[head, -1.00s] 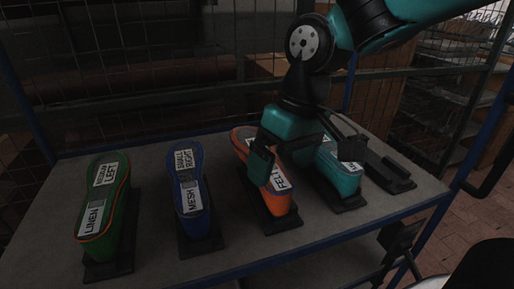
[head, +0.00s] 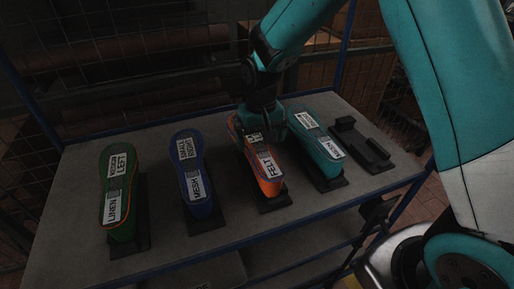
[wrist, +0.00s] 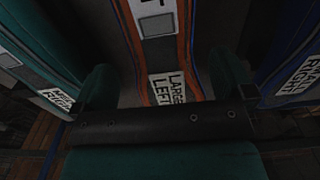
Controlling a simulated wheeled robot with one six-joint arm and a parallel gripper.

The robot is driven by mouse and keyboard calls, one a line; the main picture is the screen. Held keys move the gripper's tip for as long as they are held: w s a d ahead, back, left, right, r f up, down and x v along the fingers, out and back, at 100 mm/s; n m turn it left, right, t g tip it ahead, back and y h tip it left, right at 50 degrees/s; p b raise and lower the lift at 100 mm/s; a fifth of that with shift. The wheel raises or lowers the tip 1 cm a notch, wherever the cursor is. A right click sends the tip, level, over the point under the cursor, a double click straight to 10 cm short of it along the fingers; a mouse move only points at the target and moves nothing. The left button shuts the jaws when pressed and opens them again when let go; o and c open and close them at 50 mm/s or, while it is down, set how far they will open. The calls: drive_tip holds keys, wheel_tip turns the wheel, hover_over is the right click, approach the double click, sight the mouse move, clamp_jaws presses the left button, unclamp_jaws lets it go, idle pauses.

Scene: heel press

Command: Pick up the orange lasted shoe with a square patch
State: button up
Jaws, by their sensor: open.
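The orange shoe (head: 268,186) lies sole up on a dark stand on the table, with a white FELT label and a grey square patch (wrist: 157,25) on its sole. My gripper (head: 262,122) is over the far end of this shoe in the head view, partly hiding it. In the wrist view the two teal fingers of my gripper (wrist: 165,82) are apart. The orange-edged sole (wrist: 142,60) and a LARGE LEFT label (wrist: 168,88) show between them. I cannot tell whether the fingers touch the shoe.
A teal shoe (head: 318,142) stands close on the right, a blue shoe (head: 192,178) on the left, and a green shoe (head: 115,192) farther left. An empty dark stand (head: 362,145) is at the right. Wire mesh closes the back of the table.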

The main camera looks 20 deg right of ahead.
sight(260, 147)
drive_tip(key=shift+s+f+p, duration=0.1)
drive_tip(key=shift+f+p, duration=1.2)
drive_tip(key=shift+f, duration=1.7)
drive_tip(key=shift+a+r, duration=0.1)
drive_tip(key=c, duration=1.6)
